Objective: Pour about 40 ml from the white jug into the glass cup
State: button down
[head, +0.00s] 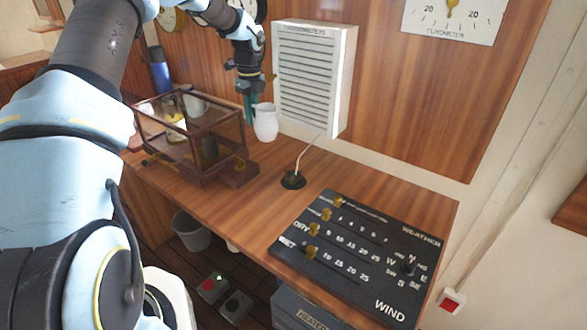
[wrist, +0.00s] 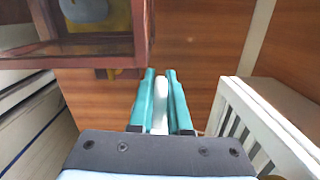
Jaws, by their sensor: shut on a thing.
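The white jug (head: 265,124) is upright near the back of the wooden counter, left of the white louvred box. My gripper (head: 249,104) has teal fingers and is at the jug's left side. In the wrist view my gripper (wrist: 160,85) is shut on a narrow white part of the jug (wrist: 160,108), probably its handle. I cannot tell whether the jug's base touches the counter. I cannot clearly make out the glass cup; a pale greyish vessel (head: 194,104) shows behind the wood-framed case, partly hidden by it.
The wood-framed glass case (head: 222,164) stands left of the jug; its frame also shows close in the wrist view (wrist: 95,48). The louvred box (head: 313,80) is to the right. A stalked device (head: 293,180) and black weather panel (head: 352,255) are in front. A blue cylinder (head: 160,70) stands behind the case.

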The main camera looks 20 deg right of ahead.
jog(key=shift+w+r+g, duration=0.1)
jog(key=shift+r+g, duration=0.2)
jog(key=shift+r, duration=0.6)
dwell(1.1)
